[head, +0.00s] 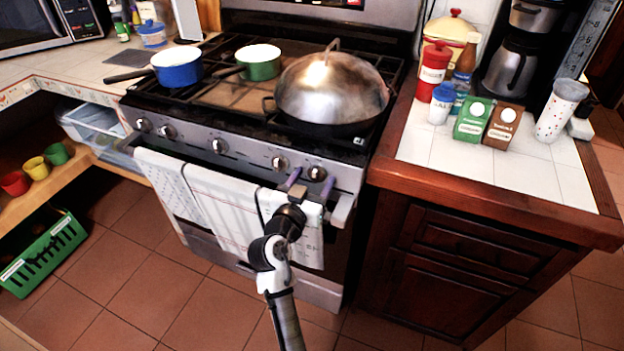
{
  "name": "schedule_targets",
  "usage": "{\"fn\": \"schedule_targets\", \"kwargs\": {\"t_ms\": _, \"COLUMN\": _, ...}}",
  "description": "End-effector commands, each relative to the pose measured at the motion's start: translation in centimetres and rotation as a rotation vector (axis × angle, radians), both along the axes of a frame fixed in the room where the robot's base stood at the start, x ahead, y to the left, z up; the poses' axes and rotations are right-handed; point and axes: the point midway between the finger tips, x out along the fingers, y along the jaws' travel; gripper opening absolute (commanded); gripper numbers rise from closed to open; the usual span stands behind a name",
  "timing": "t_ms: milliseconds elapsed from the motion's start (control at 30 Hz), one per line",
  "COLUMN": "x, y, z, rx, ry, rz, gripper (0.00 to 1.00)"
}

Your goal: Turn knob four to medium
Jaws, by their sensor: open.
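The stove's front panel carries several round silver knobs in a row. Counted from the left, knob four (280,162) is right of centre, and another knob (316,173) is at the far right. My gripper (312,182) is in front of the panel's right part with its two purple fingers apart. Its fingers are just below and to either side of the far-right knob; the left finger is close to knob four. I cannot tell whether it touches either knob. No knob markings are legible.
Towels (219,207) hang on the oven handle (340,212) beside my gripper. A domed pan (331,88), a blue pot (178,72) and a green pot (259,65) stand on the stove. The right counter (462,160) holds jars and boxes. A green crate (43,254) is at left.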

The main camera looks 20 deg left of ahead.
Motion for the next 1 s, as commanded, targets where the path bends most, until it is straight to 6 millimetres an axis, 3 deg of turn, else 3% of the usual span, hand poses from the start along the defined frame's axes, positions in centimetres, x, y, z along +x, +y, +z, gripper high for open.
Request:
{"fn": "schedule_targets", "kwargs": {"t_ms": 133, "x": -0.02, "y": -0.01, "z": -0.01, "rx": 0.000, "ry": 0.000, "rz": 0.000, "gripper": 0.61}}
{"fn": "schedule_targets", "kwargs": {"t_ms": 467, "x": -0.04, "y": -0.01, "z": 0.00, "rx": 0.000, "ry": 0.000, "rz": 0.000, "gripper": 0.20}}
{"fn": "schedule_targets", "kwargs": {"t_ms": 767, "x": -0.04, "y": -0.02, "z": 0.02, "rx": -0.043, "ry": 0.001, "rz": -0.001, "gripper": 0.20}}
{"fn": "schedule_targets", "kwargs": {"t_ms": 1000, "x": -0.05, "y": 0.02, "z": 0.05, "rx": -0.185, "ry": 0.006, "rz": 0.000, "gripper": 0.20}}
